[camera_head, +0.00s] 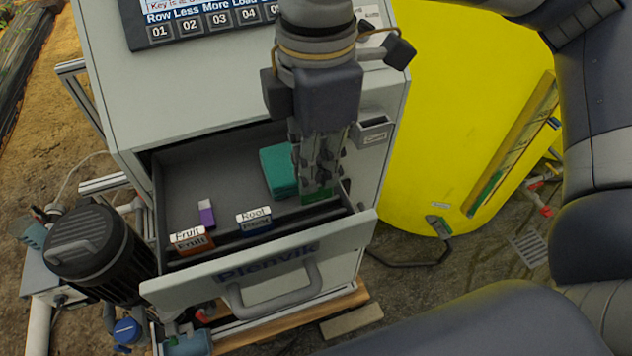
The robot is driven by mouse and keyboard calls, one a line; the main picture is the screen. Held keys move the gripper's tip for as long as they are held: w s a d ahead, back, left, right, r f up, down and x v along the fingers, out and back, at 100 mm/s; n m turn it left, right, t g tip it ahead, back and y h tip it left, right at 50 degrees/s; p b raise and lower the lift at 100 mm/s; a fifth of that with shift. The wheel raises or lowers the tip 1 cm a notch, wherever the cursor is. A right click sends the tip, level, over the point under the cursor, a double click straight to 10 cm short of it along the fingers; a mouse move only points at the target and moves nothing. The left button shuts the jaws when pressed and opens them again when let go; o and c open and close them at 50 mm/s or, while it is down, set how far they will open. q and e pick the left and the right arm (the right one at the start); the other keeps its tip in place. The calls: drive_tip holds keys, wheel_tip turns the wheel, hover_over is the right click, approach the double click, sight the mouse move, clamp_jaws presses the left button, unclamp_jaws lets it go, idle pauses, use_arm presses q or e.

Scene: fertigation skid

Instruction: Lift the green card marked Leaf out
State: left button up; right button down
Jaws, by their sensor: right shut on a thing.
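An open drawer (230,275) of the grey cabinet holds a row of cards along its front. The orange card marked Fruit (190,240) is at the left and the blue card marked Root (254,220) is in the middle. My right gripper (318,188) points down into the right end of the drawer, shut on a green card (316,196). Only a small green part shows between the fingers; its label is hidden. I cannot tell whether the card is clear of its slot. My left gripper is not in view.
A folded teal thing (278,172) and a small purple-and-white object (206,212) lie in the drawer. A small grey holder (372,131) sits on the cabinet to the right of the gripper. A yellow tank (455,90) stands at the right, a black pump (95,250) at the left.

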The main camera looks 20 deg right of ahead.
wheel_tip(320, 180, up, 4)
drive_tip(key=shift+r, duration=0.65)
drive_tip(key=shift+r+p, duration=1.15)
drive_tip(key=shift+p, duration=0.4)
